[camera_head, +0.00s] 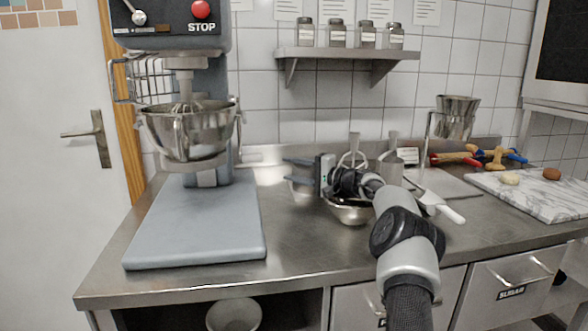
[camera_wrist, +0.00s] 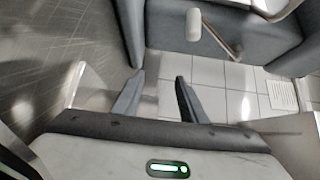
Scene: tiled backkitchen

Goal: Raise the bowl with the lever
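The grey mixer (camera_head: 210,69) stands at the left of the counter. Its steel bowl (camera_head: 188,132) hangs under the whisk (camera_head: 184,106), well above the base plate. A lever with a pale handle (camera_head: 252,157) sticks out from the right of the mixer column. In the wrist view, a pale handle (camera_wrist: 193,25) and a thin metal bar (camera_wrist: 227,46) show against the grey mixer body. My gripper (camera_head: 287,170) is right of the lever, pointing left. In the wrist view, its two fingers (camera_wrist: 159,80) are apart with nothing between them; the handle is beyond them.
A steel bowl with utensils (camera_head: 350,212) sits on the counter below and behind my wrist. A shelf with jars (camera_head: 345,53) is on the tiled wall. A marble board (camera_head: 540,200) lies at the right. The counter front between mixer and arm is clear.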

